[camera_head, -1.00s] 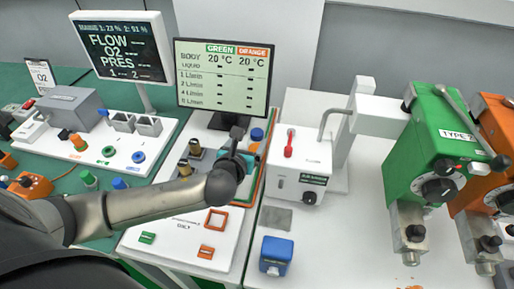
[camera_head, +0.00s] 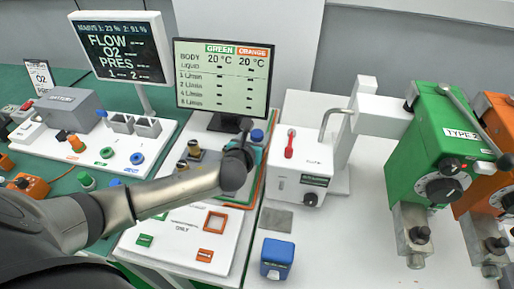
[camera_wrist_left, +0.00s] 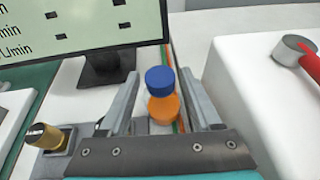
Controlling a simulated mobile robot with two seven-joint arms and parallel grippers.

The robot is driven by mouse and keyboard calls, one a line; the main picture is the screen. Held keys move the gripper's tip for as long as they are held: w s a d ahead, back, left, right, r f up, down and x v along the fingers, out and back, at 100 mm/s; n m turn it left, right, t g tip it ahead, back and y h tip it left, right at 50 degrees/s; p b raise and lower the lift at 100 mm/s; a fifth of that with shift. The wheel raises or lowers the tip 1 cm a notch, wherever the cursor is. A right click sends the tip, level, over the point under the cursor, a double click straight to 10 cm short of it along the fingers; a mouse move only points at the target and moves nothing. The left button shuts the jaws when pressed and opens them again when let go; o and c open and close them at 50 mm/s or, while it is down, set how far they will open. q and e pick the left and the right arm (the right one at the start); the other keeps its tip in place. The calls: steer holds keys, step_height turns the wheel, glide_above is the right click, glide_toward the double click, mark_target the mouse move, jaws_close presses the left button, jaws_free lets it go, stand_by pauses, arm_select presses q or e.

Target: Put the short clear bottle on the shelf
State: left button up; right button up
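A short bottle with a blue cap and orange body (camera_wrist_left: 163,108) stands upright between the fingers of my left gripper in the left wrist view. In the head view its blue cap (camera_head: 257,135) shows beside my left gripper (camera_head: 247,132), with its body hidden. My left gripper (camera_wrist_left: 160,76) is open, with a finger on each side of the bottle and a gap at the right finger. I cannot tell whether the left finger touches it. No plainly clear bottle shows, and I cannot make out which surface is the shelf. My right gripper is out of view.
A monitor (camera_head: 222,80) stands behind the gripper. A white box with a red lever (camera_head: 300,165) is close on the right. Brass knobs (camera_wrist_left: 45,137) are on the left. A blue block (camera_head: 277,257) sits in front. White counter is free at front right.

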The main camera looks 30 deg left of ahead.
arm_select(q)
jaws_close()
stand_by(0.3)
stand_by(0.3)
